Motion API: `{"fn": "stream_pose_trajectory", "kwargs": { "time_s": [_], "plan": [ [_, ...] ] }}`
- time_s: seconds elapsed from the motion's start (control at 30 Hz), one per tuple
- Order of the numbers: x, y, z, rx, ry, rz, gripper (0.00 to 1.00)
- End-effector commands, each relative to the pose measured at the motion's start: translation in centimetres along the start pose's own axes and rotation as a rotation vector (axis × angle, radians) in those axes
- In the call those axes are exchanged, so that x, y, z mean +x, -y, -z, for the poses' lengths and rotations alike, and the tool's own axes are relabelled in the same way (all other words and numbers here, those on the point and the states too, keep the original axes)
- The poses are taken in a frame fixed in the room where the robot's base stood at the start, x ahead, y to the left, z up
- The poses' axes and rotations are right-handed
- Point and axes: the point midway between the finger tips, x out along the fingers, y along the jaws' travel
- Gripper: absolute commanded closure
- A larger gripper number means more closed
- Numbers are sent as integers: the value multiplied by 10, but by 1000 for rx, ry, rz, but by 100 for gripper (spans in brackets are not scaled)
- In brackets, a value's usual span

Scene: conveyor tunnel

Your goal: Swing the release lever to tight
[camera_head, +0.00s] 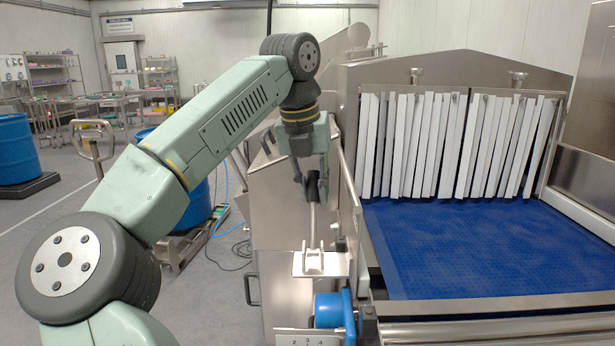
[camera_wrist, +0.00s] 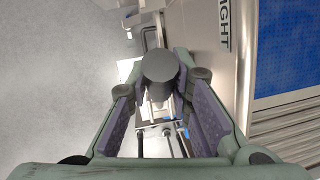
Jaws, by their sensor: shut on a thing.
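The release lever (camera_head: 314,221) is a thin metal rod with a black knob at its top, rising from a pale bracket (camera_head: 313,261) on a small plate beside the conveyor. It stands close to upright in the head view. My gripper (camera_head: 312,188) reaches down from above and is shut on the black knob. In the wrist view the knob (camera_wrist: 160,67) sits between the two fingers and hides much of the rod. A label ending in "IGHT" (camera_wrist: 224,24) shows on the metal side panel in the wrist view; its start is cut off.
The blue conveyor belt (camera_head: 480,245) runs right of the lever, under white strip curtains (camera_head: 455,145) at the tunnel mouth. A blue roller or knob (camera_head: 332,308) sits below the bracket. A steel cabinet (camera_head: 275,205) stands close on the left. Blue barrels (camera_head: 18,150) stand farther left.

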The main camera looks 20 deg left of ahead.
Motion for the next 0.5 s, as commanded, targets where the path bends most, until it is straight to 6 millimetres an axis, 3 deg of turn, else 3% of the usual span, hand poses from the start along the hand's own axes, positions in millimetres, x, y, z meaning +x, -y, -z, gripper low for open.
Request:
{"fn": "stream_pose_trajectory", "kwargs": {
  "time_s": [0.5],
  "plan": [
    [6, 0, -2, -10, -58, 6, 100]
  ]
}}
